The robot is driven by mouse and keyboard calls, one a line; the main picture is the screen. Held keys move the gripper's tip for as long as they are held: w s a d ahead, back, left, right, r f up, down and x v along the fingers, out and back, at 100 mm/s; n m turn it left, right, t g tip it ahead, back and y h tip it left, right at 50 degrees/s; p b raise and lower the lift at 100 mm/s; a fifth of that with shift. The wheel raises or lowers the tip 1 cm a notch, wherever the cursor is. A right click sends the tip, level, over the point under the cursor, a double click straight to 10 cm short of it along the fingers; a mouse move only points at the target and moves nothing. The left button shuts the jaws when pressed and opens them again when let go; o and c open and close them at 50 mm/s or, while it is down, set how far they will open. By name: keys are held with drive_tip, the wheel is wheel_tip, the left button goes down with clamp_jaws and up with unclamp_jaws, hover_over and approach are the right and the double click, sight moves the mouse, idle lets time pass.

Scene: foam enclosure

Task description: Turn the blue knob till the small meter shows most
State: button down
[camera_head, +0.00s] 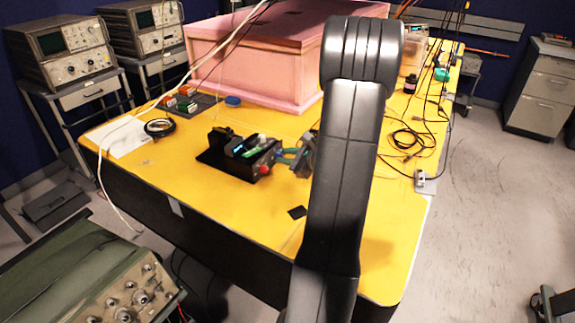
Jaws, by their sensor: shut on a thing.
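A small black device (228,160) sits near the middle of the yellow table. A red knob (264,170) is on its right end, and a green piece (254,146) is on its top. A small lit display, seemingly the small meter (237,148), faces up on it; its reading is too small to tell. My gripper (284,156) reaches in from the right, its fingers closed at the device's right end. The blue knob (279,153) shows only as a bit of blue between the fingertips; the rest is hidden.
A large pink foam box (250,75) stands behind the device. A small black square (297,212) lies in front on otherwise clear yellow tabletop (225,205).

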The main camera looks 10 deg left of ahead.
drive_tip(key=shift+b, duration=0.35)
idle(0.3)
drive_tip(key=c, duration=1.3)
unclamp_jaws()
drive_tip(key=shift+o, duration=0.2)
drive_tip(key=b+v, duration=0.1)
drive_tip(key=v, duration=1.2)
drive_tip(key=shift+s+d, duration=0.3)
drive_tip(key=shift+s, duration=0.05)
